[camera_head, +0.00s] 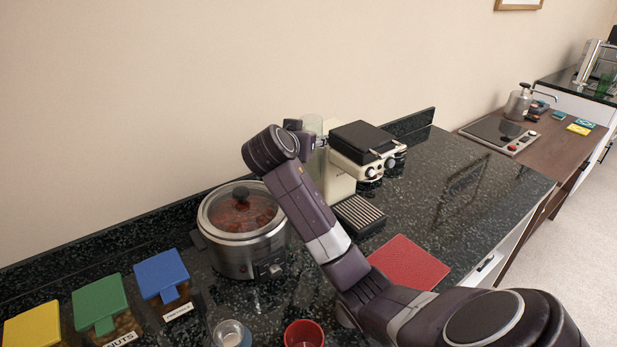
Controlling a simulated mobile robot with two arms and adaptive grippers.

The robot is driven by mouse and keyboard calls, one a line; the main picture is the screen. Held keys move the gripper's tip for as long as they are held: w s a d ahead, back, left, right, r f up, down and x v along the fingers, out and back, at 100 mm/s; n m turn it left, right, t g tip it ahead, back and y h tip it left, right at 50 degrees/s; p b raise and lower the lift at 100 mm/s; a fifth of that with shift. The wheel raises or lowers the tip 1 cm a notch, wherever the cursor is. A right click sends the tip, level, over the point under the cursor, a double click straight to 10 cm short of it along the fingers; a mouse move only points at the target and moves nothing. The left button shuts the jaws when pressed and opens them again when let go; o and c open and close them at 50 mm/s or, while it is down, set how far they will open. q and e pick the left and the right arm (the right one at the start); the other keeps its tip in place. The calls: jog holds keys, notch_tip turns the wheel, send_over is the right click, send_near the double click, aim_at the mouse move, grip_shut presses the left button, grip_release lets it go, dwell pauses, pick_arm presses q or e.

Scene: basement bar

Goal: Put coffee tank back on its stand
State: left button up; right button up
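A cream coffee machine (341,172) with a black top stands at the back of the dark speckled counter. A clear, cylinder-like vessel (312,123), which looks like the coffee tank, shows upright at the machine's left side. My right arm reaches in from the lower right, and its wrist bends toward this vessel. My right gripper (318,141) is at the vessel, mostly hidden by my arm. I cannot tell whether its fingers are closed on it. The tank's lower part and its stand are hidden behind the arm. My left gripper is out of view.
A steel pot with a glass lid (241,228) stands left of my forearm. Yellow (32,325), green (99,305) and blue (161,273) lidded bins line the front left. A red mat (408,262) and red cup (304,334) lie nearer. The counter's right side (470,185) is clear.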

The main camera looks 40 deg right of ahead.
notch_tip(320, 180, down, 12)
jog(key=shift+f+p, duration=0.15)
jog(key=shift+p, duration=1)
jog(key=shift+f, duration=0.25)
jog(key=o, duration=1.4)
jog(key=shift+b+v, duration=1.35)
jog(key=shift+v, duration=4.7)
